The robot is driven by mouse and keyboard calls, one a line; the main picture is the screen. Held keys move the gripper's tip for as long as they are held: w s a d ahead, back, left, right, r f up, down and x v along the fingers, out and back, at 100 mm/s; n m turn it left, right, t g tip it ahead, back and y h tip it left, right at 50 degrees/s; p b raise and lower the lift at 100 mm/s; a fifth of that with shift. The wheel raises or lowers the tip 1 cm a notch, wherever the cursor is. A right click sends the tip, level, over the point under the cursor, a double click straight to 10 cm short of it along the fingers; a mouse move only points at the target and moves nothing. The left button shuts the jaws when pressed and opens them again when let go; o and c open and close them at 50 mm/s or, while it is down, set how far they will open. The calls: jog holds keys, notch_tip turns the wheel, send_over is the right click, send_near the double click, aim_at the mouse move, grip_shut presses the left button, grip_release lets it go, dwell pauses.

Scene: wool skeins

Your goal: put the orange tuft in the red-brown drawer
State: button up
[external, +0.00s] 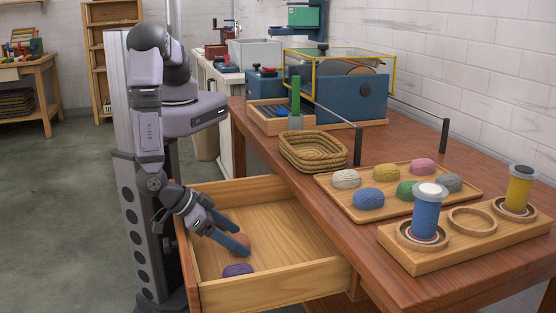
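The orange tuft (243,239) is a small ball between the fingertips of my gripper (236,240). The two dark blue-grey fingers lie against it on both sides and hide part of it. The gripper points down and right, inside the pulled-out drawer (291,230) of the red-brown table. The drawer has pale wooden walls and floor. I cannot tell whether the tuft touches the drawer floor. A purple tuft (238,270) lies on the drawer floor near the front wall, below the gripper in the picture.
On the tabletop (320,196) stand a woven basket (314,151), a tray (430,213) with several coloured skeins, and a wooden holder (452,257) with blue and yellow spools. A blue machine (350,97) stands at the back. The drawer's right part is bare.

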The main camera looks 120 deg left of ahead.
jog(key=shift+r, duration=0.15)
jog(key=v, duration=1.2)
jog(key=w+r+m+h, duration=0.4)
jog(key=w+r+h, duration=0.55)
jog(key=w, duration=0.65)
jog(key=s+a+r+m+g+y, duration=0.1)
jog(key=s+a+m+g, duration=0.1)
jog(key=s+a, duration=0.7)
jog(key=s+a+r+m+g+y, duration=0.1)
jog(key=s+a+m+g+y, duration=0.1)
jog(key=s+a, duration=0.8)
jog(key=a+m+g, duration=0.1)
jog(key=a+g, duration=0.1)
jog(key=a, duration=0.4)
jog(key=shift+s+a+r, duration=0.15)
jog(key=shift+s+r, duration=0.05)
jog(key=shift+r, duration=0.1)
